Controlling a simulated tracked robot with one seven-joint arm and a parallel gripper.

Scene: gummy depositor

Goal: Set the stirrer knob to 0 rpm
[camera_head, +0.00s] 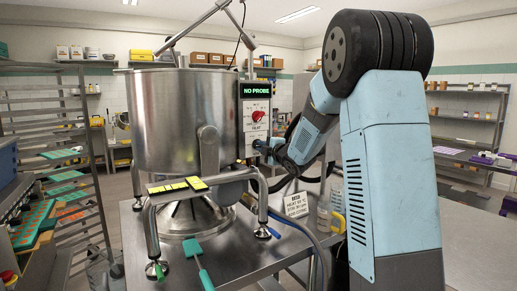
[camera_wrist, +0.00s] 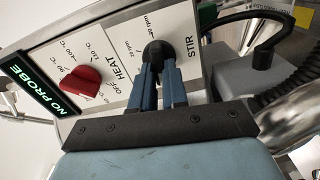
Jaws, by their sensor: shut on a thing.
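The stirrer knob (camera_wrist: 156,52) is black and round, on a white panel face marked STIR, with rpm marks beside it. My gripper (camera_wrist: 157,72) has its two blue fingers shut on the knob. The knob's pointer direction cannot be made out, as the fingers cover part of it. In the head view my gripper (camera_head: 263,147) reaches the lower part of the control panel (camera_head: 247,128) from the right, and the stirrer knob is hidden there.
A red HEAT knob (camera_wrist: 80,82) sits beside the stirrer knob, near a green NO PROBE display (camera_wrist: 38,86). A large steel kettle (camera_head: 170,115) stands left of the panel. A black cable (camera_wrist: 270,22) runs close by at the right.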

